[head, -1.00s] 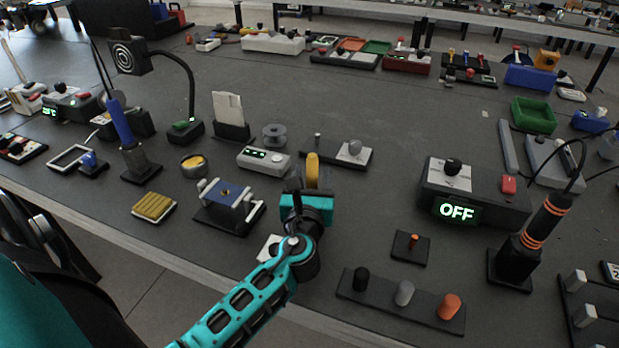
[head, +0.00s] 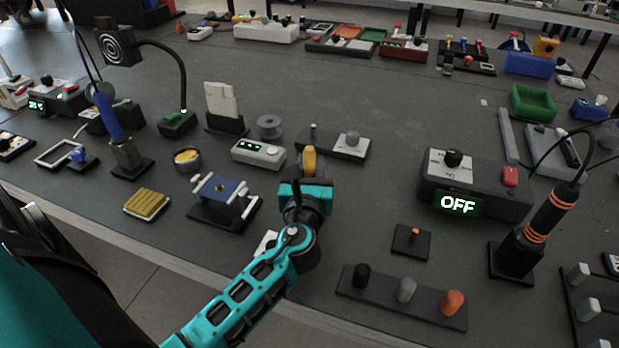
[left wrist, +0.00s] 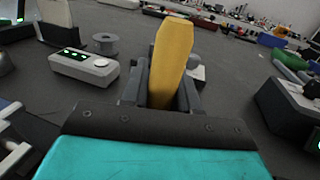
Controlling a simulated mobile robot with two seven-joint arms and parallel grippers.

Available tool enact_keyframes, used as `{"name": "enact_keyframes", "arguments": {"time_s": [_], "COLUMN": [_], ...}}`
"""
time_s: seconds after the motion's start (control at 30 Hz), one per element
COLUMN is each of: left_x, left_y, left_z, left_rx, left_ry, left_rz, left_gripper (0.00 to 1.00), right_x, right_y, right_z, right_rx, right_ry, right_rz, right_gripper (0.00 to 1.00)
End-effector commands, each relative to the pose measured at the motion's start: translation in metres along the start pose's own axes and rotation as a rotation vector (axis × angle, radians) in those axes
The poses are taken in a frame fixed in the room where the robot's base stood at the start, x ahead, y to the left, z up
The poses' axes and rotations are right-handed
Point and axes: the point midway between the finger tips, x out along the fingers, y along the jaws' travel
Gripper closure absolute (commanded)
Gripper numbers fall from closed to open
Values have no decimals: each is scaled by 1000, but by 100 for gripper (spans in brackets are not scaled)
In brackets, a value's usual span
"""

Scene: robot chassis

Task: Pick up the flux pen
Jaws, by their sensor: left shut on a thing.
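The flux pen appears to be the yellow tapered body (head: 309,161) in my left gripper (head: 307,180). In the left wrist view the yellow flux pen (left wrist: 171,60) stands between the two dark fingers, its broad end up. My left gripper (left wrist: 160,95) is shut on it. The pen's lower end is hidden behind the gripper housing, so I cannot tell whether it touches the table. My right gripper is not in view.
A grey box with green lights (head: 258,152) and a spool (head: 269,126) are just beyond the gripper. A blue-topped clamp fixture (head: 222,200) is to its left. A black box reading OFF (head: 475,183) is to its right. The table between gripper and box is clear.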

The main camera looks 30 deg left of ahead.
Motion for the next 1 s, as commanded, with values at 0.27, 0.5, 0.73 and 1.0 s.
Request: {"name": "enact_keyframes", "arguments": {"time_s": [0.27, 0.5, 0.73, 1.0], "left_x": [0, 0, 0, 0], "left_y": [0, 0, 0, 0], "left_z": [0, 13, 55, 133], "left_rx": [0, 0, -2, -2], "left_ry": [-1, -3, -5, -7], "left_rz": [0, 0, 1, -1], "left_gripper": [98, 98, 98, 98], "right_x": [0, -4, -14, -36], "right_y": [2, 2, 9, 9], "right_z": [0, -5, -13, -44], "right_rx": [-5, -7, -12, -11], "right_ry": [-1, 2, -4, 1], "right_rz": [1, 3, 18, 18], "right_gripper": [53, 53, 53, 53]}}
